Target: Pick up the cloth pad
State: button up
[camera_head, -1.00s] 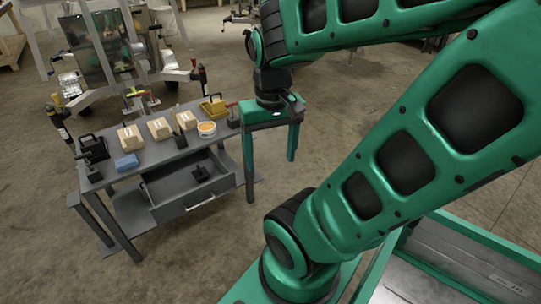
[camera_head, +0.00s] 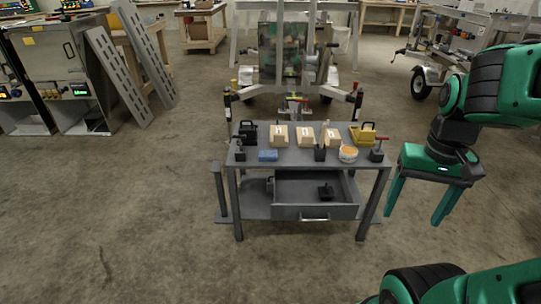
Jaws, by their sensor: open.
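The cloth pad is most likely the small blue block-like item (camera_head: 268,155) lying on the grey workbench (camera_head: 290,167), near its front left edge. Its fine texture is too small to tell. My gripper (camera_head: 417,219) is to the right of the bench, apart from it, with its two green fingers spread and pointing down. Nothing is between the fingers. The blue pad is well to the left of my gripper, and nothing covers it.
On the bench stand several tan boxes (camera_head: 305,137), a tub with orange contents (camera_head: 348,154), a yellow item (camera_head: 364,134) and black tools (camera_head: 246,131). The bench drawer (camera_head: 315,212) is pulled open with a black item inside. The floor in front is clear.

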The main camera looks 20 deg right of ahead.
aim_at(265, 156)
jog(key=k, duration=0.6)
jog(key=z, duration=0.25)
jog(key=i, duration=1.05)
jog(key=z, duration=0.4)
jog(key=i, duration=0.8)
